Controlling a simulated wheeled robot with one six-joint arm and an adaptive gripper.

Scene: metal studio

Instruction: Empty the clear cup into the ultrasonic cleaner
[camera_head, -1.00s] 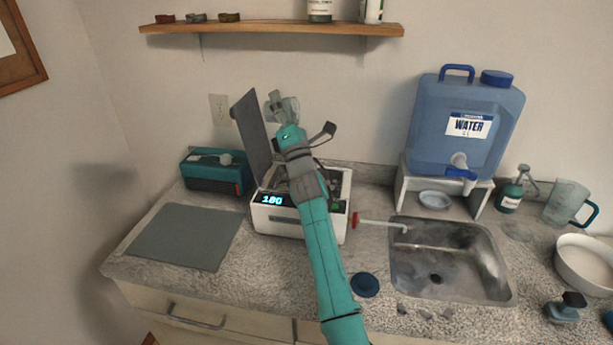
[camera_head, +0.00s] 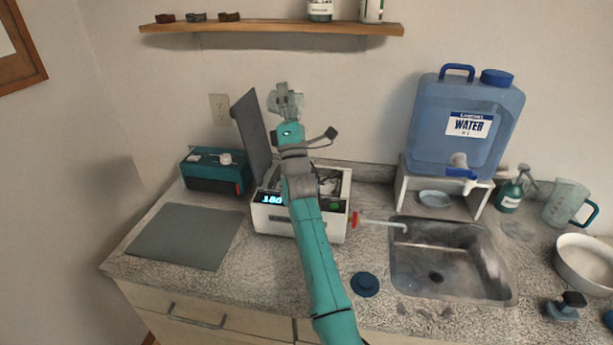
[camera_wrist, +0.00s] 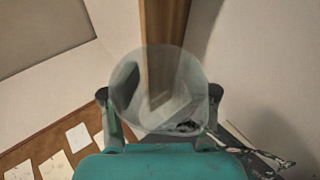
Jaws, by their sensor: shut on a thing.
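My gripper (camera_head: 286,102) is above the ultrasonic cleaner, near its raised lid. In the wrist view, the fingers of my gripper (camera_wrist: 158,97) are shut on the clear cup (camera_wrist: 160,62), which shows as a translucent round shape between them. A small dark speckled patch shows at its lower right; I cannot tell whether it is inside. In the head view the cup is a faint pale shape around the fingers, and its tilt is hard to tell. The white ultrasonic cleaner (camera_head: 272,223) has a lit display reading 180. Its grey lid (camera_head: 252,128) stands open. My arm hides part of its basin.
A teal box (camera_head: 215,176) and a grey mat (camera_head: 185,236) are at the left. A wooden shelf (camera_head: 290,29) is on the wall above. A sink (camera_head: 445,262), a blue water container (camera_head: 462,130) and a dark blue disc (camera_head: 365,284) are to the right.

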